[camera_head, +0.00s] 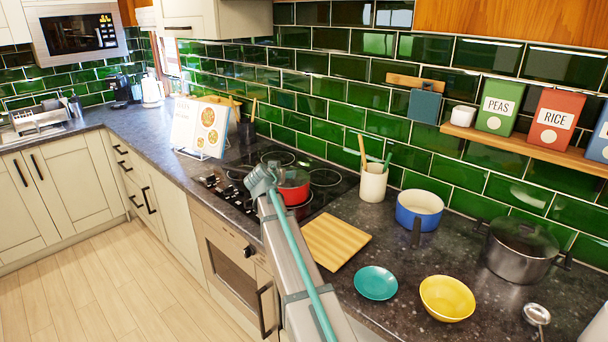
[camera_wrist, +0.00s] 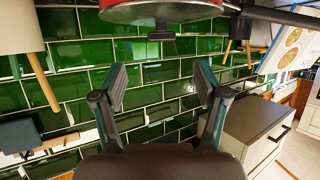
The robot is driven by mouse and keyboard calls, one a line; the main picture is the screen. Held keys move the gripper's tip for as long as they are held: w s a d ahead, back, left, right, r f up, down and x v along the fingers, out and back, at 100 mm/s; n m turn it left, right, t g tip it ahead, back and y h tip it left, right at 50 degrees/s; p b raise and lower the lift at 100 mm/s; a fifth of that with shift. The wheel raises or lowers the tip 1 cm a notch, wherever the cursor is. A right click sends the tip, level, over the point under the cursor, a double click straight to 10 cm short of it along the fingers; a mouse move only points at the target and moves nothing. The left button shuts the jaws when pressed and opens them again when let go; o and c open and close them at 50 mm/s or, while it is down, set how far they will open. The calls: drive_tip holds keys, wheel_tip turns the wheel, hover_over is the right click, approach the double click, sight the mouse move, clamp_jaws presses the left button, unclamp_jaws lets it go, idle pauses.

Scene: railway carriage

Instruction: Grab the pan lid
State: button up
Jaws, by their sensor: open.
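A dark see-through pan lid (camera_head: 522,238) with a small knob covers a large steel pot (camera_head: 518,267) at the right of the counter in the head view. My gripper (camera_head: 262,180) is far to its left, beside the red pan (camera_head: 294,191) on the hob. In the wrist view, which looks upside down, my gripper (camera_wrist: 160,85) has its fingers spread with nothing between them. The red pan (camera_wrist: 162,13) is at the top edge there, beyond the fingers. The pan lid does not show in the wrist view.
A blue pot (camera_head: 419,210), a utensil jar (camera_head: 373,184), a teal bowl (camera_head: 376,283), a yellow bowl (camera_head: 447,299) and a wooden board (camera_head: 336,241) stand between my gripper and the steel pot. A wall shelf (camera_head: 530,146) holds tins above. A ladle (camera_head: 537,315) lies in front.

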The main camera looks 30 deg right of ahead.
sight(288, 170)
drive_tip(key=p+x, duration=0.1)
drive_tip(key=x, duration=0.3)
drive_tip(key=shift+w+f, duration=0.1)
drive_tip(key=shift+w, duration=0.25)
drive_tip(key=p+x, duration=0.2)
drive_tip(key=x, duration=0.3)
drive_tip(key=shift+p, duration=0.4)
drive_tip(key=shift+w+d+f, duration=0.1)
drive_tip(key=shift+w+d, duration=0.05)
drive_tip(key=shift+d, duration=0.05)
drive_tip(key=shift+c, duration=0.3)
clamp_jaws()
